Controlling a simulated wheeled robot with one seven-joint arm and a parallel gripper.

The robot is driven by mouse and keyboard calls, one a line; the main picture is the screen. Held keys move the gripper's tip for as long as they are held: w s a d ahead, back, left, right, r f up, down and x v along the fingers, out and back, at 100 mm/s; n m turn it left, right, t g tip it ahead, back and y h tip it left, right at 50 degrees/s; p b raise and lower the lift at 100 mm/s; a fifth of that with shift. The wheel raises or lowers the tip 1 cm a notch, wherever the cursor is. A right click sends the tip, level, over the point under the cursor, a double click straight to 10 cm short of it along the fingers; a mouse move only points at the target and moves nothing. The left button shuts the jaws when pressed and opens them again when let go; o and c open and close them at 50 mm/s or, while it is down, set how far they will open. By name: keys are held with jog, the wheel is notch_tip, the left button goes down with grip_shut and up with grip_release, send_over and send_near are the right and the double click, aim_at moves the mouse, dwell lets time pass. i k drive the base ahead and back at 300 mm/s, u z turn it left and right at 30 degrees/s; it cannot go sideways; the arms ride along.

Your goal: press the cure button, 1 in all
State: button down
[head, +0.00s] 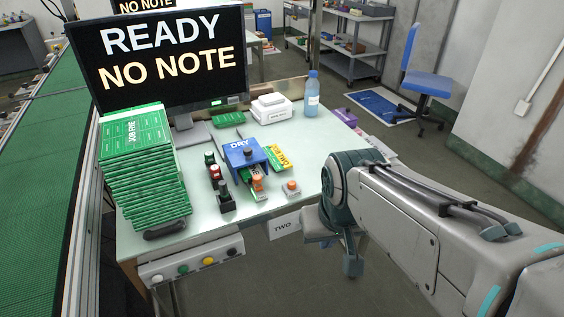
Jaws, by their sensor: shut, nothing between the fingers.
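I can read no "cure" label on any button. An orange button (291,185) sits on a small pale box on the right part of the table top. My gripper (352,266) points down beyond the table's front right edge, right of and apart from the orange button and the panel. It is shut and empty.
A tall stack of green boards (143,172) stands on the table's left side. A monitor (161,60) behind it reads READY, NO NOTE. A blue bottle (311,95) and a white box (271,108) stand at the back. The table top (300,150) is clear around the orange button's right side.

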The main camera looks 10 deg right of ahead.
aim_at(291, 184)
jog(key=k, duration=0.65)
jog(key=z, duration=0.7)
jog(key=i, duration=1.2)
jog(key=u, duration=0.15)
